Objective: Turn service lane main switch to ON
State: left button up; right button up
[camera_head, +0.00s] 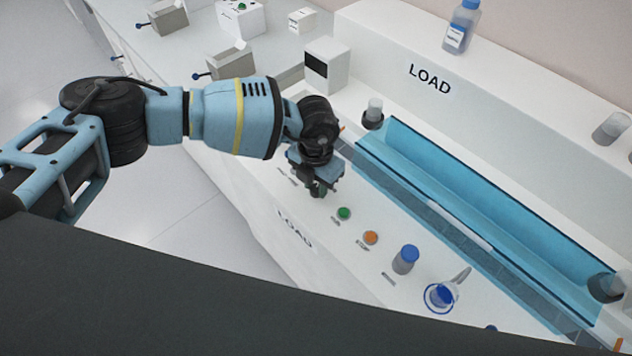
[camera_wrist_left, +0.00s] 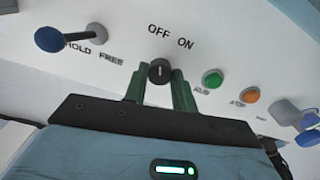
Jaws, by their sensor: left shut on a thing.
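The main switch is a black round knob (camera_wrist_left: 160,71) on the white panel, with OFF and ON printed above it in the left wrist view. A pale mark on the knob points roughly up, nearer OFF than ON, though I cannot tell its exact angle. My left gripper (camera_head: 318,190) reaches down to the front ledge of the LOAD bench. Its two green fingers (camera_wrist_left: 160,88) are shut on the knob, one on each side. In the head view the gripper hides the knob. My right gripper is in neither view.
A green button (camera_head: 344,213), an orange button (camera_head: 371,237) and a blue-capped cylinder (camera_head: 405,260) line the ledge to the right. A blue-ball lever (camera_wrist_left: 48,39) marked HOLD and FREE stands left of the knob. A blue trough (camera_head: 480,210) lies behind.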

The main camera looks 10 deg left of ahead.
pick_arm(q)
jog(key=m, duration=0.6)
jog(key=shift+m, duration=1.4)
jog(key=o, duration=0.9)
jog(key=shift+o, duration=0.4)
